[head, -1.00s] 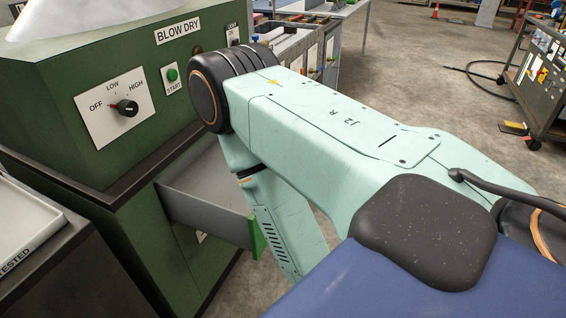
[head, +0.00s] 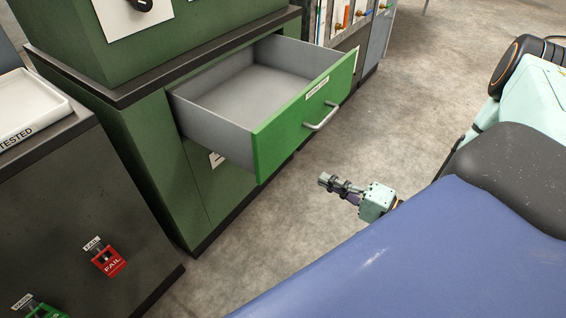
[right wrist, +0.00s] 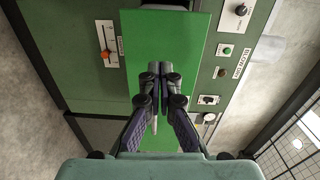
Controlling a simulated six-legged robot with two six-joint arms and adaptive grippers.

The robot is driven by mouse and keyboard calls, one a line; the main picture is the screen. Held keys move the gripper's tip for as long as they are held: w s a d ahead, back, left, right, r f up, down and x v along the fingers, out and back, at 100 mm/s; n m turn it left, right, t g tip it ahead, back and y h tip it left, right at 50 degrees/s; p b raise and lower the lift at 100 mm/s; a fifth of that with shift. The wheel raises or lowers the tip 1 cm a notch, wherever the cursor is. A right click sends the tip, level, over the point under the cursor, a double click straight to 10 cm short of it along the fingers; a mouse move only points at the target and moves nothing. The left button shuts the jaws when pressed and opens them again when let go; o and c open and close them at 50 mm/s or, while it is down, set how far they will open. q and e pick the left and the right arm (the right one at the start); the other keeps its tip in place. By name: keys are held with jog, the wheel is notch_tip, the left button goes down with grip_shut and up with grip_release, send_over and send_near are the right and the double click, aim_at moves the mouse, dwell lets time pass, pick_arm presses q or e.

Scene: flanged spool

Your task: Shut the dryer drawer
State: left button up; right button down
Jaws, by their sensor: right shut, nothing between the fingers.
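The dryer drawer (head: 262,125) is pulled well out of the green dryer cabinet (head: 150,133) in the head view. Its grey tray is empty, and its green front has a label and a silver handle (head: 321,117). My right gripper (head: 327,180) is shut and empty, in front of the drawer and lower in the picture than the handle. In the right wrist view the shut fingers (right wrist: 160,72) point at the green drawer front (right wrist: 188,50), and they hide part of it. I cannot tell the gap between them. My left gripper is not in view.
A dark stand (head: 80,215) with a white tray (head: 28,105) and red and green tags stands at the left. Open concrete floor lies in front of the drawer and to the right. More equipment (head: 355,30) stands behind the cabinet.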

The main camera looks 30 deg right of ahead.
jog(key=b, duration=0.6)
send_near(271, 152)
jog(key=x, duration=0.5)
jog(key=shift+w+a, duration=0.2)
jog(key=shift+w, duration=0.1)
jog(key=shift+w+a, duration=0.1)
jog(key=shift+w, duration=0.4)
jog(key=shift+r, duration=0.1)
jog(key=shift+a, duration=0.1)
jog(key=shift+w, duration=0.15)
